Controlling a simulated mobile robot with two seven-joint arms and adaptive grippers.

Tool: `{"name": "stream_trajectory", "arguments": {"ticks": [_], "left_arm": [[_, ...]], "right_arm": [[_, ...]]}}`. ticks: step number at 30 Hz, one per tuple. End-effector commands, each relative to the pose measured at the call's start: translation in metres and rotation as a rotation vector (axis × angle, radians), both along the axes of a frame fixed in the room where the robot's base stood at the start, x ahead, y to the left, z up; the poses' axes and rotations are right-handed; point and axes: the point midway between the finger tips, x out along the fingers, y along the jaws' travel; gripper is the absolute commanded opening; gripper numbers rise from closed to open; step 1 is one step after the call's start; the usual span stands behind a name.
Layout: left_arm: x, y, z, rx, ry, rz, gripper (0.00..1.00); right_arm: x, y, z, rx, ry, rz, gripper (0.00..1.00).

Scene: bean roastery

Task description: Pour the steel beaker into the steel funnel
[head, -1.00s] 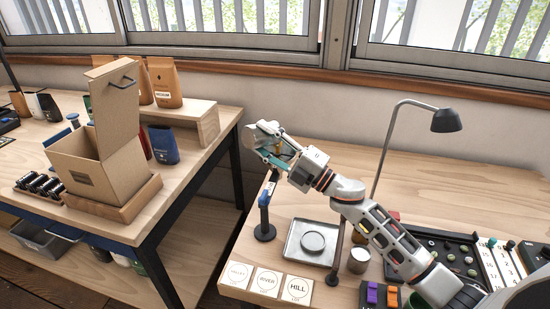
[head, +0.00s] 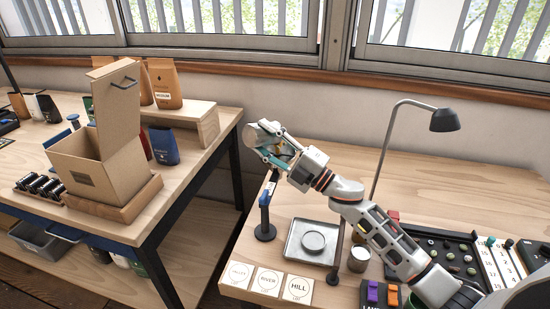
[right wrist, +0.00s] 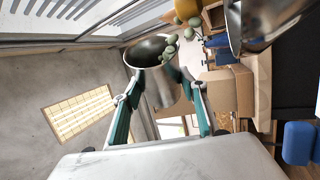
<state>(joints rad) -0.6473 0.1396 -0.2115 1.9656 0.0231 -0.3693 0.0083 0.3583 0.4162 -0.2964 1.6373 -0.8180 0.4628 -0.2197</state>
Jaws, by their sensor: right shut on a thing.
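My right gripper (head: 276,151) is shut on the steel beaker (head: 253,134), above the left edge of the right-hand bench. In the right wrist view the green-padded fingers (right wrist: 160,108) hold the beaker (right wrist: 152,54) from both sides. The beaker is tilted, its open mouth showing. Several pale green beans (right wrist: 172,39) show at and beyond its rim, spilling out. A shiny steel vessel with a flared side, seemingly the steel funnel (right wrist: 262,18), is at the upper right of that view. In the head view I cannot make out the funnel. My left gripper is not in view.
A stand (head: 265,232) rises below the gripper. A square metal tray (head: 293,256), label cards (head: 268,281), a small cup (head: 359,256) and a lamp (head: 445,119) are on this bench. An open cardboard box (head: 85,165) stands on the left bench. The right bench's back is clear.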

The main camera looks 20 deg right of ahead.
Motion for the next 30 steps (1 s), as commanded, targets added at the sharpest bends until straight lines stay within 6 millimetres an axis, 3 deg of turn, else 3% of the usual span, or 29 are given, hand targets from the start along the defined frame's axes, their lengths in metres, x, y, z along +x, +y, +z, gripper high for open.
{"name": "stream_trajectory", "arguments": {"ticks": [30], "left_arm": [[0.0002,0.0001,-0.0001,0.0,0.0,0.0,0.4]], "right_arm": [[0.0051,-0.0073,0.0037,0.055,0.02,0.002,0.15]]}}
